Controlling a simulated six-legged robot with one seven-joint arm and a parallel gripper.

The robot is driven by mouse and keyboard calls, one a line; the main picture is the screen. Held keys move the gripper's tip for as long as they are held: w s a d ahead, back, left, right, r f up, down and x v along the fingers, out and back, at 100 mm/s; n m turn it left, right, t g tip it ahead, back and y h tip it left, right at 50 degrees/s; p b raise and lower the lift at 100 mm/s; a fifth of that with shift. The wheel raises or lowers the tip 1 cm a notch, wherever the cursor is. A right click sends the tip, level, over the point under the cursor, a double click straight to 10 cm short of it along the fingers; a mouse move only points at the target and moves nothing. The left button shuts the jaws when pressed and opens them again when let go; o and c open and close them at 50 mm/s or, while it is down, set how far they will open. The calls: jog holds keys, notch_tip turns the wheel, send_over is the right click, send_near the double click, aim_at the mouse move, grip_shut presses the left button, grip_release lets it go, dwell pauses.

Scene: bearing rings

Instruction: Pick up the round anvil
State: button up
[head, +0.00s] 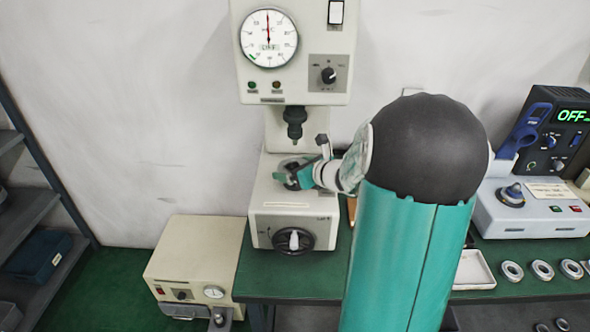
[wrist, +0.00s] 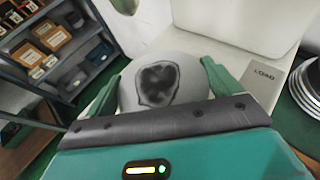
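The round anvil (wrist: 190,88) is a pale grey disc with a dark, mottled centre, between my two green fingers in the wrist view. My gripper (wrist: 164,64) has one finger close along each side of it, and the near part of the disc is hidden behind the gripper's body. I cannot tell whether the fingers press on it. In the head view my gripper (head: 300,165) is low over the hardness tester's base (head: 270,203), below the dark spindle (head: 294,122). There the anvil is mostly covered by the gripper.
The tester's head with its dial (head: 268,38) overhangs my gripper. A small lever (head: 321,140) stands close by. A smaller beige box (head: 195,265) is at the left. Several bearing rings (head: 542,270) and a grey control unit (head: 530,212) are on the green bench at the right.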

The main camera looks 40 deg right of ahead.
jog(key=shift+c, duration=0.7)
jog(key=shift+r, duration=0.1)
